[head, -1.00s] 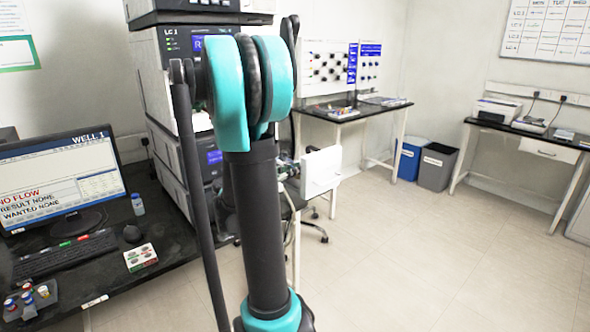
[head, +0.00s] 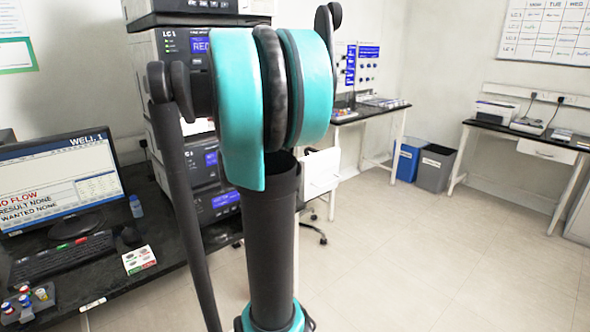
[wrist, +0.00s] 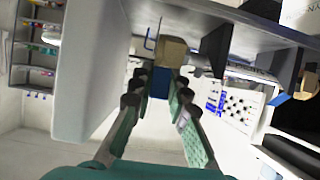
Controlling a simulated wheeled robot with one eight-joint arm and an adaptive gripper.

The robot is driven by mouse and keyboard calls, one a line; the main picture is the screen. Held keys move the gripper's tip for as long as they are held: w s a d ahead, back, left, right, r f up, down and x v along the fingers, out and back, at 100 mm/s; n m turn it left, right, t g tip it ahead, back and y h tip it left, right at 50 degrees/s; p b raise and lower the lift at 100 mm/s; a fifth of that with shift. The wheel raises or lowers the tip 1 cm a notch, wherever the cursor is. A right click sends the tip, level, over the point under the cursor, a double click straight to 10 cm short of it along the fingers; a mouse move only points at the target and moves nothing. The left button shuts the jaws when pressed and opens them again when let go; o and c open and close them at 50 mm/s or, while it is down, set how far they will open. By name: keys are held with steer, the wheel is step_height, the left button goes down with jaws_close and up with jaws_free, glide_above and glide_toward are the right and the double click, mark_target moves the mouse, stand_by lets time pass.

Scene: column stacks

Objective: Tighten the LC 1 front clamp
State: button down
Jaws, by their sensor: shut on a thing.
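The LC 1 stack (head: 172,75) stands behind my arm in the head view, with its label at the top and lit blue displays on its modules. My arm covers part of its front. I cannot make out the front clamp in either view. My gripper (wrist: 161,78) shows in the wrist view, its two green fingers reaching away from the camera with a visible gap between them. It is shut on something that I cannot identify. In the head view my gripper is hidden behind the arm.
A monitor (head: 62,185), keyboard (head: 62,257) and vial rack (head: 28,303) occupy the dark bench at left. Blue (head: 407,160) and grey (head: 436,167) bins stand at the back. A large pale panel (wrist: 92,70) is close to my gripper's left. Open floor lies at right.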

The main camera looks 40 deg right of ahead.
steer(key=y, duration=0.1)
steer(key=d+y, duration=0.1)
steer(key=y, duration=0.1)
steer(key=shift+r, duration=0.15)
steer(key=y, duration=0.1)
steer(key=d+y, duration=0.1)
steer(key=y, duration=0.1)
steer(key=shift+d+y, duration=0.15)
steer(key=shift+y, duration=0.15)
steer(key=y, duration=0.1)
steer(key=d+y, duration=0.1)
steer(key=y, duration=0.1)
steer(key=shift+w+f+g, duration=0.15)
steer(key=shift+f+g, duration=0.15)
steer(key=shift+f, duration=0.05)
steer(key=shift+d+f+y, duration=0.15)
steer(key=shift+f+y, duration=0.05)
steer(key=shift+y, duration=0.55)
steer(key=shift+d+f+y, duration=0.1)
steer(key=shift+f+y, duration=0.05)
steer(key=shift+y, duration=0.6)
steer(key=c, duration=1.4)
jaws_free()
steer(key=shift+c, duration=0.2)
